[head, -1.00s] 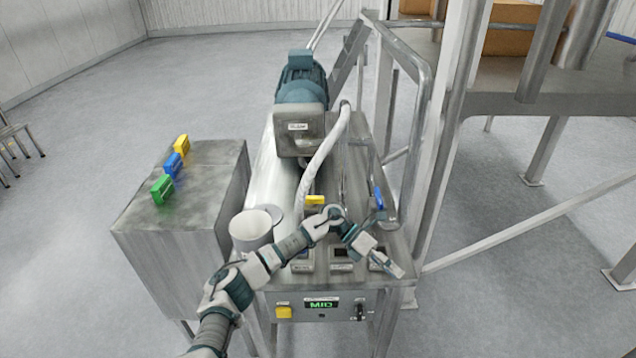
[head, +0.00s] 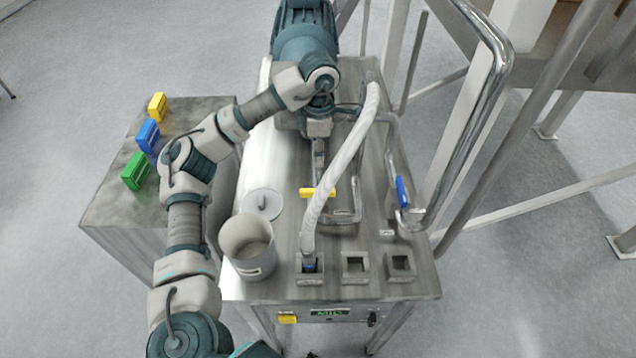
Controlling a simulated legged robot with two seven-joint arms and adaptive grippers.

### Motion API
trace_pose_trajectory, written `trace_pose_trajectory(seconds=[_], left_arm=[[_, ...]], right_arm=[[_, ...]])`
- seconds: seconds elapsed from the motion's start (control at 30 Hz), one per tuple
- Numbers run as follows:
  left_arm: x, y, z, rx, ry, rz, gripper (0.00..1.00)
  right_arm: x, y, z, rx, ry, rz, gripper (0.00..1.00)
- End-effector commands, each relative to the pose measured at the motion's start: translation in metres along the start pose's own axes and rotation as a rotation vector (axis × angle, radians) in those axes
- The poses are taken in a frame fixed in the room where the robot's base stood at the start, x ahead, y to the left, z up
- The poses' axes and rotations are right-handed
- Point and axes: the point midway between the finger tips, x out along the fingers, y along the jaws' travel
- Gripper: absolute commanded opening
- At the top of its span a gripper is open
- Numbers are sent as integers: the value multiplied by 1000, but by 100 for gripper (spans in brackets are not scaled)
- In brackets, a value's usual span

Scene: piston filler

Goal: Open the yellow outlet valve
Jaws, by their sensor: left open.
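The yellow outlet valve handle (head: 316,193) lies crosswise on the steel machine top, partly behind a pale hose. My left gripper (head: 318,158) is above it in the picture, pointing down toward it, apparently apart from it. The gripper is open with nothing seen in it; its fingers are small and hard to make out. My right gripper is not in view.
The pale hose (head: 345,165) curves down to a square socket beside two empty ones. A blue valve handle (head: 402,192) stands at right, near a steel rail (head: 490,75). A steel pot (head: 247,247) is at left. Blocks in yellow (head: 157,106), blue (head: 148,135) and green (head: 135,170) stand on a side cabinet.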

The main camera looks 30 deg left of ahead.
Motion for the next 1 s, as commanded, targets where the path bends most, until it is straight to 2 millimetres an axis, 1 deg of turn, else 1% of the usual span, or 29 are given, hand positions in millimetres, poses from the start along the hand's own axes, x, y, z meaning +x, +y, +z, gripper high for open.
trace_pose_trajectory(seconds=[0.03,0.07,0.17,0.3,0.43,0.6,0.8,1.0], left_arm=[[16,1,-1,-1,1,-8,42],[20,2,-2,-2,2,-7,42],[44,4,-3,-2,1,-10,42],[77,4,-3,-3,0,-10,42],[106,3,-2,-2,-1,-9,42],[135,2,-1,-2,-1,-7,42],[152,2,0,-2,-3,-6,42],[155,3,-1,-2,-4,-6,42]], right_arm=[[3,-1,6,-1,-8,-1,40],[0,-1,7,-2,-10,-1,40],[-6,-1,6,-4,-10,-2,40],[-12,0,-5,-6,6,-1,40],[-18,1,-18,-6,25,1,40],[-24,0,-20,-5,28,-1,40],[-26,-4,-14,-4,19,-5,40],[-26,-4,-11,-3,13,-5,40]])
